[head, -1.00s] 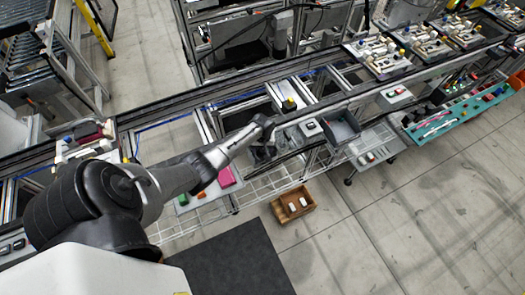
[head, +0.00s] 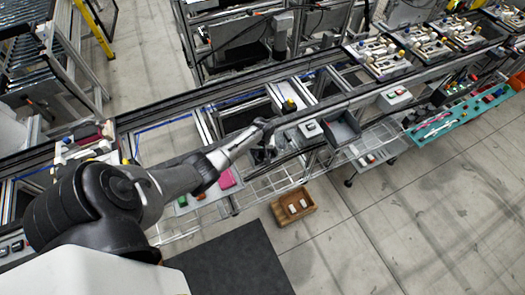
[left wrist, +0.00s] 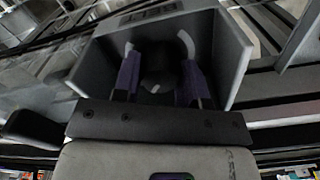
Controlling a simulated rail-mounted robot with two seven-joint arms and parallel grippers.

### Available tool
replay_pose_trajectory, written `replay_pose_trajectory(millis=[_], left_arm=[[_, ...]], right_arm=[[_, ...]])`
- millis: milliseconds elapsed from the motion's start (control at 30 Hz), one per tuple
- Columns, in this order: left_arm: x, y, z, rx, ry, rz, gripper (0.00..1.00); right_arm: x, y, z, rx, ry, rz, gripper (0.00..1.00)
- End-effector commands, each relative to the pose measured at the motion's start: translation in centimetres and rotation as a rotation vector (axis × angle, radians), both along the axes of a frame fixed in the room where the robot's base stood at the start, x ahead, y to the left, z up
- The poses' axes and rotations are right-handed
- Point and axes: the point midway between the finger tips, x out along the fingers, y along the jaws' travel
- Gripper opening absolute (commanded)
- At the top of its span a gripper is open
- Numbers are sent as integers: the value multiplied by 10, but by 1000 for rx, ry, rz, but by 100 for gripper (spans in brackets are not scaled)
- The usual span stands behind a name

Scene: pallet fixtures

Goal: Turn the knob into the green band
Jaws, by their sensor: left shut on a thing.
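In the left wrist view, a dark round knob (left wrist: 158,62) sits inside a grey hooded box (left wrist: 232,58). Pale curved marks show on the panel to either side of it; no green band can be made out. My left gripper (left wrist: 160,75) has its two purplish fingers on either side of the knob and is shut on it. A small white mark shows low on the knob. In the head view my left gripper (head: 262,156) is at the front of the conveyor line, and my arm hides most of the box. My right gripper is not in view.
A dark grey bin (head: 343,130) and a small grey button box (head: 310,129) stand to the right of my left gripper. A wooden crate (head: 294,205) lies on the floor below. Conveyor rails (head: 170,110) run behind. The floor at the right front is clear.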

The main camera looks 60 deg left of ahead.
Motion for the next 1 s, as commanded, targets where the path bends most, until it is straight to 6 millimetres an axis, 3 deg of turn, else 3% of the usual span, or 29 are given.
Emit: replay_pose_trajectory(millis=[100, 400, 667, 700, 933, 1000], left_arm=[[0, 0, 0, 0, 0, 0, 15], [0, 1, 1, 2, -1, -131, 15], [1, 1, 0, 1, -2, -136, 15], [1, 1, 0, 1, -2, -135, 42], [0, 1, 0, 1, -1, -135, 64], [0, 0, 0, 1, -1, -134, 65]], right_arm=[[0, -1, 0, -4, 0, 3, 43], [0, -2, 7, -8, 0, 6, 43], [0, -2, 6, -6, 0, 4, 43], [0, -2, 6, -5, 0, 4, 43], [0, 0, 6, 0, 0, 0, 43], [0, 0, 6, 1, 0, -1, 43]])
